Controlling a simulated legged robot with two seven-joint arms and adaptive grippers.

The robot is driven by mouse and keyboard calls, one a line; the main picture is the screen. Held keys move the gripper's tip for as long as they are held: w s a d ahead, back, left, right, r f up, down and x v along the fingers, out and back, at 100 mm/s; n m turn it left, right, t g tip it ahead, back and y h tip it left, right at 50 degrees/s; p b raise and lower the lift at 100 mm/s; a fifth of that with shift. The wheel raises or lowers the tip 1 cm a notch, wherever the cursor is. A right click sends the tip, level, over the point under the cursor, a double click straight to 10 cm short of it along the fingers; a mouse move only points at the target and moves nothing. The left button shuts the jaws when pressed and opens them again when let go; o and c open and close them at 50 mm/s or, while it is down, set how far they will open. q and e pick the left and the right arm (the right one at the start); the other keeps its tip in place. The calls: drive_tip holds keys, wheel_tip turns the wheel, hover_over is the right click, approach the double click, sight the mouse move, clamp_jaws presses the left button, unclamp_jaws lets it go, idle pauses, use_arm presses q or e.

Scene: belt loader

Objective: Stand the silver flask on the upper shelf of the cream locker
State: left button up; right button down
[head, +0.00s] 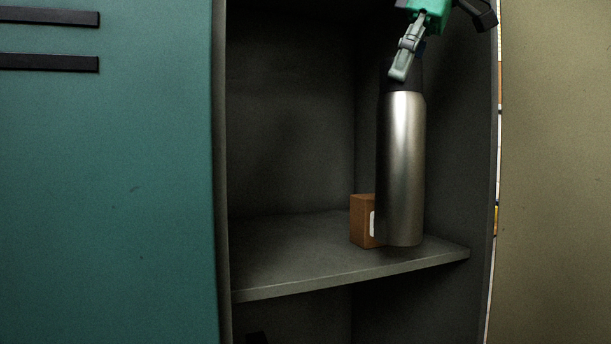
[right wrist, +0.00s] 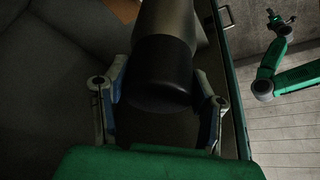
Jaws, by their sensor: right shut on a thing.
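The silver flask (head: 403,165) is upright with its dark cap at the top. My right gripper (head: 398,75) is shut on the flask at the cap, from above. In the right wrist view the dark cap (right wrist: 162,75) sits between the two fingers (right wrist: 160,105). The flask's base is over the right part of the grey shelf (head: 290,262); I cannot tell whether it touches. The shelf is inside an open, dark grey locker compartment. A green arm with a small gripper (right wrist: 280,20), apparently my left, shows in the right wrist view; its jaws are too small to judge.
A brown box (head: 362,220) with a white patch stands on the shelf just left of and behind the flask, partly hidden by it. The shelf's left part is clear. A teal panel (head: 110,180) with black slots flanks the opening on the left, a beige panel (head: 555,180) on the right.

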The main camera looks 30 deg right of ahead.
drive_tip(key=shift+w+a+r, duration=0.1)
drive_tip(key=shift+w+a, duration=0.1)
drive_tip(key=shift+a, duration=0.15)
drive_tip(key=w+a+f+p, duration=0.2)
drive_tip(key=w+a+p, duration=0.2)
drive_tip(key=w+p, duration=0.3)
drive_tip(key=w+a+f+p, duration=0.1)
drive_tip(key=w+a+p, duration=0.3)
drive_tip(key=w+p, duration=0.3)
drive_tip(key=shift+w+a+f, duration=0.25)
drive_tip(key=shift+w+f, duration=0.1)
drive_tip(key=shift+w, duration=0.35)
